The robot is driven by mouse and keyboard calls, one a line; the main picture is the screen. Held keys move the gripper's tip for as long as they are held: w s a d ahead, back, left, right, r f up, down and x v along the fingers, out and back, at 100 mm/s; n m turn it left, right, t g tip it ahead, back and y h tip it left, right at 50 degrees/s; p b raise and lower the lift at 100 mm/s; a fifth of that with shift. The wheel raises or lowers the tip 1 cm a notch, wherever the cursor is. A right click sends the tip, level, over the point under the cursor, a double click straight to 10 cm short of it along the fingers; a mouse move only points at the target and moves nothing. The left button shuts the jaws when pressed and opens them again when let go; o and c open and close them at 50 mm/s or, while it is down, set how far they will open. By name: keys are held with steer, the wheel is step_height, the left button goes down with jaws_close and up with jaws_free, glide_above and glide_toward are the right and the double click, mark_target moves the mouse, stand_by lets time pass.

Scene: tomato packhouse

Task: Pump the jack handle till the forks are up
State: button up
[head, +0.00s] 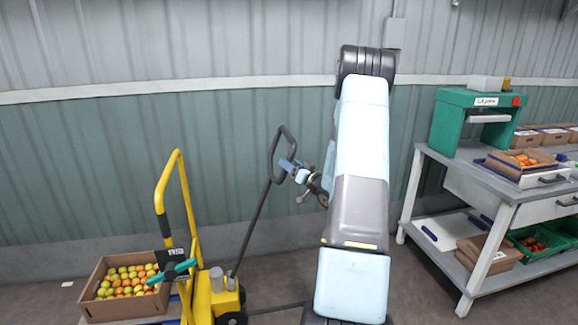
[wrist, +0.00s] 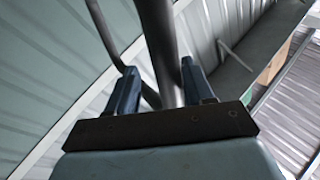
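The jack is a yellow hand stacker (head: 200,299) at lower left in the head view. Its dark handle (head: 253,224) leans up to the right from the base and ends in a loop. My gripper (head: 287,166) is at the right side of this loop. In the wrist view the grey handle bar (wrist: 165,55) passes between the two blue fingers of my gripper (wrist: 160,80). A gap shows between the bar and the left finger, so the fingers look open around it. The forks are hidden beneath a box of tomatoes, so their height is unclear.
The cardboard box (head: 100,306) of tomatoes stands on the jack's load side. A grey workbench (head: 497,215) with a green machine (head: 450,122), boxes and crates stands at right. The corrugated wall (head: 90,150) is close behind the handle.

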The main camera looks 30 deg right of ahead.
steer(key=v, duration=1.3)
steer(key=shift+s, duration=0.35)
steer(key=shift+d+f, duration=0.1)
steer(key=shift+f, duration=0.05)
